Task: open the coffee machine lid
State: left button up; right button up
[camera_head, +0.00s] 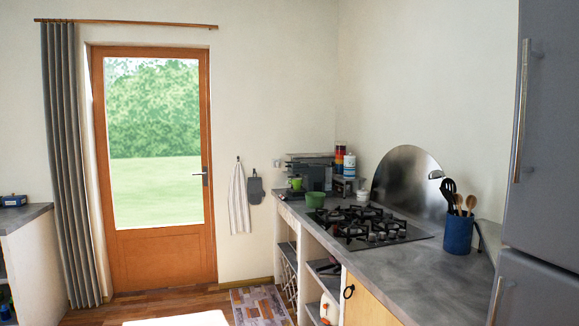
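What looks like the coffee machine (313,176) stands at the far end of the grey counter, near the corner of the walls. It is dark and boxy, small in this view, with flat grey panels near its top. I cannot make out its lid clearly or tell whether it is open or shut. A bright green cup (295,184) is at its left front. A green pot (315,200) stands on the counter just in front of it and covers its lower part. Neither of my grippers shows in the head view.
A black gas hob (370,226) is set in the grey counter (445,272), with a round metal splash plate (408,180) behind it. A blue utensil holder (458,233) and a tall grey fridge (548,130) stand at the right. Wooden floor shows before the door (160,258).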

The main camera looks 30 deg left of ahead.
aim_at(294, 164)
jog(key=i+j+u, duration=0.8)
jog(key=i, duration=0.35)
jog(key=i+j+u, duration=0.25)
jog(key=i, duration=0.35)
jog(key=i+j+u, duration=0.1)
jog(key=i+u, duration=0.2)
jog(key=i, duration=0.3)
jog(key=i+z, duration=0.15)
jog(key=i, duration=0.8)
jog(key=i+z, duration=0.2)
jog(key=i, duration=0.75)
